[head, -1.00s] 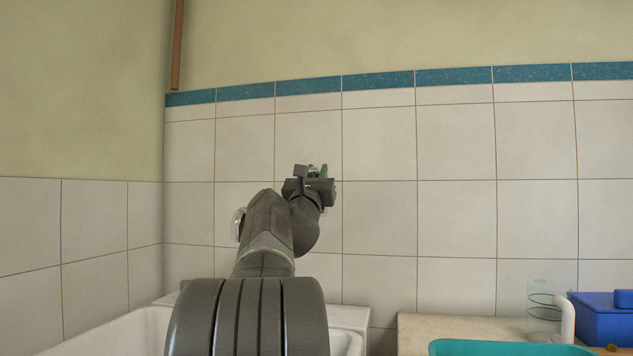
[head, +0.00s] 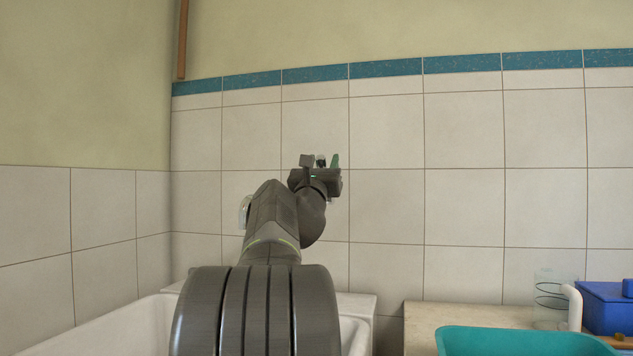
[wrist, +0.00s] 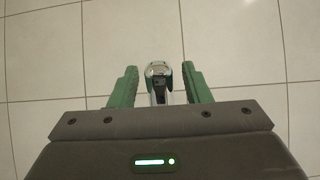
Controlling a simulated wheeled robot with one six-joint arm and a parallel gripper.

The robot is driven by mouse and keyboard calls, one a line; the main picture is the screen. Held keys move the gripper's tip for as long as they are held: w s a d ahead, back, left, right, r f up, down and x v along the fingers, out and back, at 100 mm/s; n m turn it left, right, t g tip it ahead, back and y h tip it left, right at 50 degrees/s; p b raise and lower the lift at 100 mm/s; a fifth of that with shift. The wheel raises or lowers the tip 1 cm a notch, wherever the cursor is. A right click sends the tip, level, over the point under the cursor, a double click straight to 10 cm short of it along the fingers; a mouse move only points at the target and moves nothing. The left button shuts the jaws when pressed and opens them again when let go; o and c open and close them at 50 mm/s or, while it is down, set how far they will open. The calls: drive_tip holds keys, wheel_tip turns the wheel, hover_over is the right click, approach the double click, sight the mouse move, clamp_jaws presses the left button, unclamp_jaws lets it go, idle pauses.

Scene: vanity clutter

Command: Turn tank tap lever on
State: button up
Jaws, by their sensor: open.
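My gripper (head: 321,162) is raised in front of the tiled wall in the head view, with its fingers apart. In the wrist view, the green fingers of my gripper (wrist: 160,70) stand on either side of a chrome piece with a dark part, which looks like the tank tap lever (wrist: 158,71). Gaps show on both sides of it, so the fingers appear not to touch it. A curved, shiny piece (head: 245,212) shows left of my arm; I cannot tell whether it belongs to the tap. My arm hides most of the tap in the head view.
A white basin (head: 120,325) lies below my arm at the left. A counter (head: 460,314) at the lower right holds a clear glass (head: 549,295) and a blue box (head: 606,307). A teal tub (head: 520,342) is in front. The wall beside my gripper is clear.

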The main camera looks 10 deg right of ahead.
drive_tip(key=b+v, duration=0.1)
drive_tip(key=v, duration=1.2)
drive_tip(key=shift+w, duration=0.1)
drive_tip(key=p+x, duration=0.1)
drive_tip(key=x, duration=1.2)
drive_tip(key=shift+w+d+r, duration=0.15)
drive_tip(key=shift+w+r, duration=0.1)
drive_tip(key=shift+r, duration=0.05)
drive_tip(key=shift+s+f, duration=0.1)
drive_tip(key=shift+s+f, duration=0.2)
drive_tip(key=b+v, duration=0.1)
drive_tip(key=v, duration=1.2)
drive_tip(key=p+x, duration=0.2)
drive_tip(key=x, duration=1.2)
drive_tip(key=shift+r, duration=0.2)
drive_tip(key=shift+r+p, duration=0.15)
drive_tip(key=shift+p, duration=0.75)
